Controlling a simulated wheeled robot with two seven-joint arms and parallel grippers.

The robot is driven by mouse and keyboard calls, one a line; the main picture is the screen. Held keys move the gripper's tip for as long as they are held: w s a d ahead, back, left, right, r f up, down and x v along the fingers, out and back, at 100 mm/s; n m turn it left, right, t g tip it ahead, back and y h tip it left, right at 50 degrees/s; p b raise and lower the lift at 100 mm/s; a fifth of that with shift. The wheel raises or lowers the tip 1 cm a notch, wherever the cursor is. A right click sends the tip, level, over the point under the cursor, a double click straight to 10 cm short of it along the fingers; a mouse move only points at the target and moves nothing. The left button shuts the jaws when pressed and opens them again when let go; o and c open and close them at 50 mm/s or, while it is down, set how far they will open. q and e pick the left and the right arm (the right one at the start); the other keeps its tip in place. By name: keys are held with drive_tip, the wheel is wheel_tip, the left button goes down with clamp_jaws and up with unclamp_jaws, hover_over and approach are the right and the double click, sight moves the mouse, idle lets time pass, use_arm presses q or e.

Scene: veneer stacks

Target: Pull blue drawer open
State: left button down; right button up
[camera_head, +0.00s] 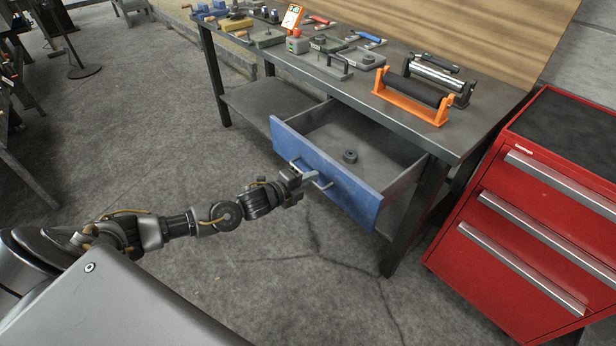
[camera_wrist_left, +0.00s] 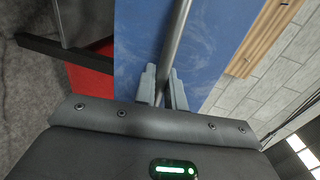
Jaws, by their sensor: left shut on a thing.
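The blue drawer (camera_head: 325,176) stands pulled out from under the workbench, and its inside shows from above. A dark round part (camera_head: 350,156) lies on the drawer floor. The drawer has a grey bar handle (camera_head: 321,183) on its blue front. My left gripper (camera_head: 306,177) is at the handle, shut on it. In the left wrist view, the two fingers of my left gripper (camera_wrist_left: 162,86) sit on either side of the handle bar (camera_wrist_left: 176,45), close to the blue drawer front (camera_wrist_left: 212,48). My right gripper does not show in either view.
The workbench (camera_head: 300,75) carries several tools and fixtures, with an orange roller stand (camera_head: 410,102) near its right end. A red tool cabinet (camera_head: 530,215) stands to the right of the bench. The concrete floor (camera_head: 300,280) in front of the drawer is clear.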

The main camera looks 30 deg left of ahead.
use_arm(q)
drive_tip(key=c, duration=1.6)
unclamp_jaws()
drive_tip(key=shift+o, duration=0.2)
drive_tip(key=v, duration=1.1)
drive_tip(key=shift+b, duration=0.35)
drive_tip(key=shift+f, duration=0.15)
